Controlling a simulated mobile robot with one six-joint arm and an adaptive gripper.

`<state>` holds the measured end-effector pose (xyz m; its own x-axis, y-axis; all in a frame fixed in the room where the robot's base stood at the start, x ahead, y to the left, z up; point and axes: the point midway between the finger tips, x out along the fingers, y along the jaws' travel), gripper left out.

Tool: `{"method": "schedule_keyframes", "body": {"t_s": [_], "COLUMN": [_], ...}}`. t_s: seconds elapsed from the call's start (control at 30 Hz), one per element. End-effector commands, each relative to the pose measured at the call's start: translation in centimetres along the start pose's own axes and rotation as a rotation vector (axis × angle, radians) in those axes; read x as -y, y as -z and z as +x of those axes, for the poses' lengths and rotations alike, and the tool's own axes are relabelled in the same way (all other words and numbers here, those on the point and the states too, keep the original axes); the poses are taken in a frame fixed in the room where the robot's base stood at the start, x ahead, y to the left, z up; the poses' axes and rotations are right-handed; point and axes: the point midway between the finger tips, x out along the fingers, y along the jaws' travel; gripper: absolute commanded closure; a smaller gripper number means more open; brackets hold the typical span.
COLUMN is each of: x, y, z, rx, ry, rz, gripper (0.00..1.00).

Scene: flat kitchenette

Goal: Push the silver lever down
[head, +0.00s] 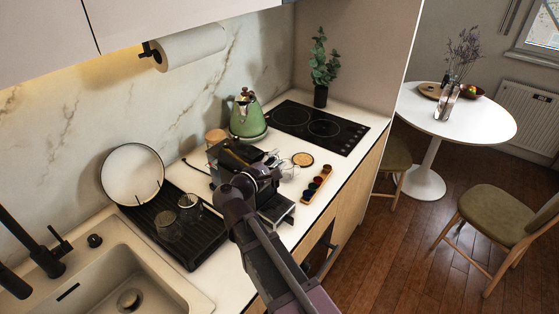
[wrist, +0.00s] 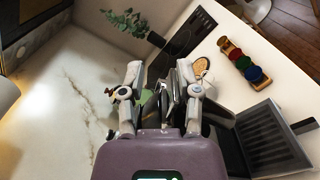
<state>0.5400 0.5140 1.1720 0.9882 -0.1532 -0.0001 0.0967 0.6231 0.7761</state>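A dark coffee machine (head: 228,156) stands on the counter, largely hidden behind my arm in the head view. Its slatted drip tray (wrist: 270,138) shows at the lower right of the wrist view. A shiny silver piece (wrist: 172,88), seemingly the lever, shows between my gripper's fingers in the wrist view; its full shape is hidden. My gripper (wrist: 160,72) is over the machine with its two fingers spread apart on either side of that silver piece. I cannot tell whether a finger touches it. In the head view the fingers are hard to make out against the machine.
A green kettle (head: 248,116) stands behind the machine, near the black hob (head: 318,126). A wooden tray of coloured capsules (head: 317,184) lies to the right. A black dish rack (head: 177,228) with glasses and a plate is to the left, near the sink (head: 110,275).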

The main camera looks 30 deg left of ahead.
Motion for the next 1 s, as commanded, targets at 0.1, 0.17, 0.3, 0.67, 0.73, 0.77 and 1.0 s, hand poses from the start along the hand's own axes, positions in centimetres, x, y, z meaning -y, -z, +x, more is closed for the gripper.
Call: {"method": "schedule_keyframes", "body": {"t_s": [0.1,0.17,0.3,0.67,0.73,0.77,1.0], "x": [0.0,0.0,0.0,0.0,0.0,0.0,0.0], "y": [0.0,0.0,-0.1,0.0,0.0,0.0,0.0], "z": [-0.9,-1.6,-3.2,-8.2,-9.2,-9.5,-11.4], "rx": [-0.001,-0.001,-0.001,-0.002,-0.002,-0.002,-0.001], "ry": [-0.001,-0.001,-0.001,-0.001,-0.001,-0.001,0.000], "rz": [0.000,0.000,0.000,0.000,0.000,0.000,0.000], "gripper": [0.57,0.57,0.57,0.57,0.57,0.57,0.57]}}
